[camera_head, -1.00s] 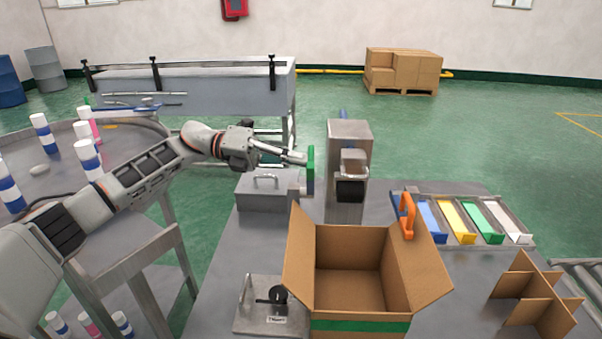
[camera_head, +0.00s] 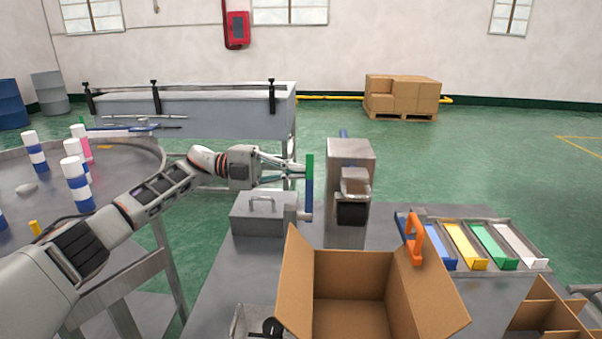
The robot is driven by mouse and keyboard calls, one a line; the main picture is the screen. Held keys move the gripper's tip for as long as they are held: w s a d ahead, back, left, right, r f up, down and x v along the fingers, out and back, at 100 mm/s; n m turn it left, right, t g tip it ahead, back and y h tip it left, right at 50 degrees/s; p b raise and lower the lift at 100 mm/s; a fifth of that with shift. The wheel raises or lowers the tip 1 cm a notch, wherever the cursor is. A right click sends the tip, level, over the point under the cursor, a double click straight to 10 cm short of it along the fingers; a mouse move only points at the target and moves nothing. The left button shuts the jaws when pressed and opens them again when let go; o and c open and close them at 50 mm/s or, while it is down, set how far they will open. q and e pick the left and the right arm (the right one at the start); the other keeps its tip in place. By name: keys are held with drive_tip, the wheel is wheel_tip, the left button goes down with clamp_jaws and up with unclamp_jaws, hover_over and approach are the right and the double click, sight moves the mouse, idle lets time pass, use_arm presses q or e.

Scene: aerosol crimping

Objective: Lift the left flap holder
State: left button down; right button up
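An orange clip-like holder (camera_head: 413,239) sits on the right flap of the open cardboard box (camera_head: 352,307). No holder shows on the box's left flap (camera_head: 296,280). My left gripper (camera_head: 301,171) points right over the far left of the table. Its fingertips are close to an upright green and blue bar (camera_head: 309,172) beside the grey machine. I cannot tell whether they touch the bar or how far apart they are. My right gripper is not in view.
The grey machine (camera_head: 348,160) and a low grey metal box with a handle (camera_head: 260,214) stand behind the cardboard box. Coloured trays (camera_head: 478,243) lie at right, with cardboard dividers (camera_head: 550,309) nearer. A round table (camera_head: 120,158) with cans stands at left.

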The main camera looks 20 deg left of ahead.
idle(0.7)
use_arm(q)
drive_tip(key=s+a, duration=0.1)
drive_tip(key=a, duration=1.1)
drive_tip(key=shift+s+f, duration=0.15)
drive_tip(key=shift+f, duration=0.05)
idle(0.3)
